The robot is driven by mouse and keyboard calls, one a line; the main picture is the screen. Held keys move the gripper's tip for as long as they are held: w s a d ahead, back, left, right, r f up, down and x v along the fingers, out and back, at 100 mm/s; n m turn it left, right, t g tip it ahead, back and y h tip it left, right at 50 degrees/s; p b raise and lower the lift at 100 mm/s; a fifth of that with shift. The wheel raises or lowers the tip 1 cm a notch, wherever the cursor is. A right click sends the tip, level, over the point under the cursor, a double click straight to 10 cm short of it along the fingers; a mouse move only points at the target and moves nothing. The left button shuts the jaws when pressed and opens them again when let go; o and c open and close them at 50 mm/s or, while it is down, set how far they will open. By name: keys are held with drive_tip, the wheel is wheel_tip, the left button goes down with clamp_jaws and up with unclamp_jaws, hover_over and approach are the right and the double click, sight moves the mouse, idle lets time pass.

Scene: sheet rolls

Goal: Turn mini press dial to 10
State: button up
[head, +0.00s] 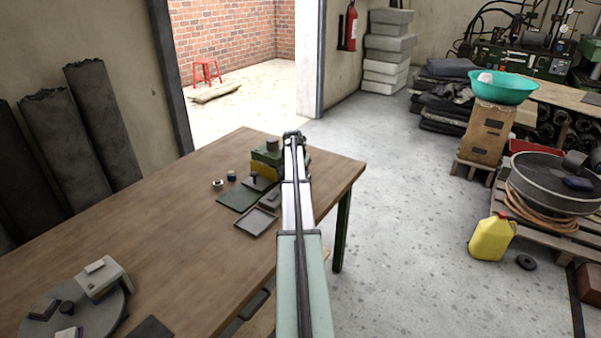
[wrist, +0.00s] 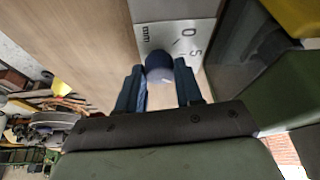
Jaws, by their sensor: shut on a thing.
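The mini press (head: 264,170), green and yellow, stands near the far edge of the wooden table in the head view, partly hidden by my arm. In the wrist view, the dial (wrist: 158,64) is a dark blue round knob in front of a pale scale plate (wrist: 207,33). The marks 0 and 5 show on the plate; a 10 is not visible and I cannot tell where the dial points. My gripper (wrist: 160,88) has its two blue fingers on either side of the knob, shut on it. In the head view the fingers are hidden by my arm.
The wooden table (head: 190,220) holds a shallow grey tray (head: 256,220), a green mat (head: 238,199) and small rolls (head: 218,185) left of the press. A grey device (head: 103,280) stands at the near left. The table's middle is clear.

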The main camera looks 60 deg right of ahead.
drive_tip(key=o, duration=1)
drive_tip(key=shift+o, duration=0.2)
drive_tip(key=v, duration=1.3)
drive_tip(key=shift+a+r, duration=0.2)
drive_tip(key=shift+r, duration=0.15)
